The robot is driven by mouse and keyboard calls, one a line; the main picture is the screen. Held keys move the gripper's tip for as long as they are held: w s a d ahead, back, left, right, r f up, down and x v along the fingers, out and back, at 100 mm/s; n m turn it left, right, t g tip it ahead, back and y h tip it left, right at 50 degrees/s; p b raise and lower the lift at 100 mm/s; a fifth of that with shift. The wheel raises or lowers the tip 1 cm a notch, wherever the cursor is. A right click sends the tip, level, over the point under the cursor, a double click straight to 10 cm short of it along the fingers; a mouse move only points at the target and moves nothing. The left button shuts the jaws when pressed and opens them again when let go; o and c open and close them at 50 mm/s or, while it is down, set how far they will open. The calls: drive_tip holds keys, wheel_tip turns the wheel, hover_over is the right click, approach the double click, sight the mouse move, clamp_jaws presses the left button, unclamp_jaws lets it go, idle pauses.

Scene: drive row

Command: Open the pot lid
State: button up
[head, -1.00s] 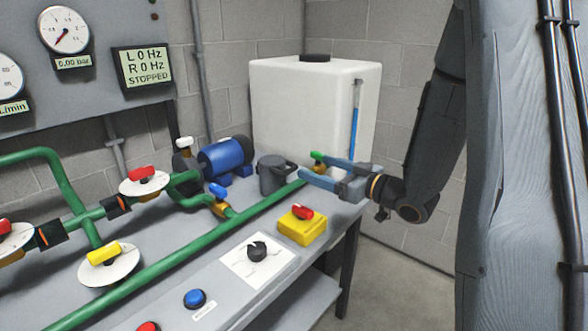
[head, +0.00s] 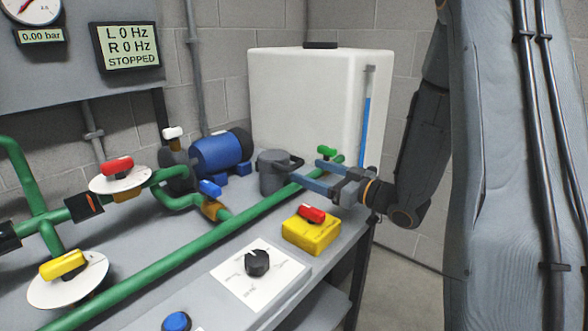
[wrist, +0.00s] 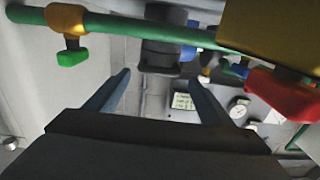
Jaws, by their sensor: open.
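The pot (head: 271,177) is a dark grey cylinder with a lid and a handle pointing right. It stands upright on the bench, right of the blue motor, and its lid (head: 276,156) is on. In the wrist view the dark pot (wrist: 163,45) shows beyond my fingertips. My gripper (head: 308,171) is open and empty, just right of the pot and level with its upper part. Both fingers also show in the wrist view (wrist: 158,78), spread apart. I cannot tell the exact gap between fingertips and pot, but I see no grip on it.
A green pipe (head: 180,258) runs along the bench in front of the pot, with a green-handled valve (head: 327,152) near my fingers. A yellow box with a red handle (head: 311,232) stands in front. A white tank (head: 300,100) stands behind. Free floor lies at right.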

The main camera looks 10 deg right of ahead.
sight(298, 165)
drive_tip(key=shift+x, duration=3.15)
drive_tip(key=shift+w+d, duration=0.1)
drive_tip(key=shift+r, duration=0.1)
drive_tip(key=c, duration=1.2)
